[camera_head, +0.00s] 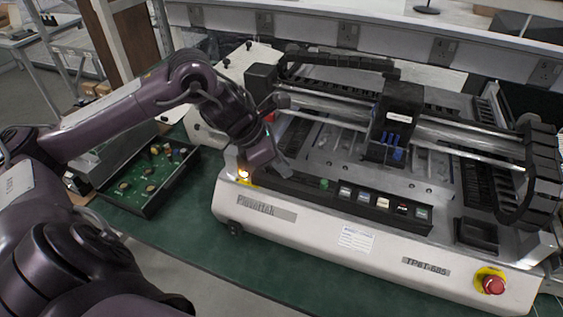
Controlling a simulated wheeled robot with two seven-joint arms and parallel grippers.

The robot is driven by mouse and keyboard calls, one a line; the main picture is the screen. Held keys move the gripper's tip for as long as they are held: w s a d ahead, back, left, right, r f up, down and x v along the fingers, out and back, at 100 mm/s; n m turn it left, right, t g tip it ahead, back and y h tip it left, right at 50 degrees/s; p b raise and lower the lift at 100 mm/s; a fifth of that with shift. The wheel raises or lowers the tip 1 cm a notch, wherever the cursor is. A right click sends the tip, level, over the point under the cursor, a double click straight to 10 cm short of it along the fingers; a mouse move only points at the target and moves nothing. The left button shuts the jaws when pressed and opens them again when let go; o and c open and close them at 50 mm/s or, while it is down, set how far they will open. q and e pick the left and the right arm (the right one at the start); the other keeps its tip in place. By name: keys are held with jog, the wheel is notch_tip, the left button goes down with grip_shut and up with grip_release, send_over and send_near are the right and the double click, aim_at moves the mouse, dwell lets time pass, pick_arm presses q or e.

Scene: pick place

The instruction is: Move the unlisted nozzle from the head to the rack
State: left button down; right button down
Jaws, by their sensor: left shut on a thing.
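My left gripper (283,168) is low over the front left of the white machine, by the left end of a black strip. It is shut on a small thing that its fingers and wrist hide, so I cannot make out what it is. The machine's black head (401,108) hangs from the cross rail, with blue nozzles (397,154) on its underside. The black strip (350,197) along the front edge, which may be the rack, carries a green piece (324,184) and several labelled squares. My right gripper is not in view.
The white machine (300,228) stands on a green bench top (190,232). A black open tray (150,205) with small round parts lies left of it. A red stop button (493,284) is at the front right. The rail and head stand behind the strip.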

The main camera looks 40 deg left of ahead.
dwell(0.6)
pick_arm(q)
jog(key=shift+f, duration=0.1)
jog(key=c, duration=1.3)
grip_release()
jog(key=c, duration=0.4)
jog(key=shift+w, duration=0.1)
jog(key=shift+r+p, duration=3)
jog(key=shift+r, duration=0.6)
jog(key=shift+f, duration=0.1)
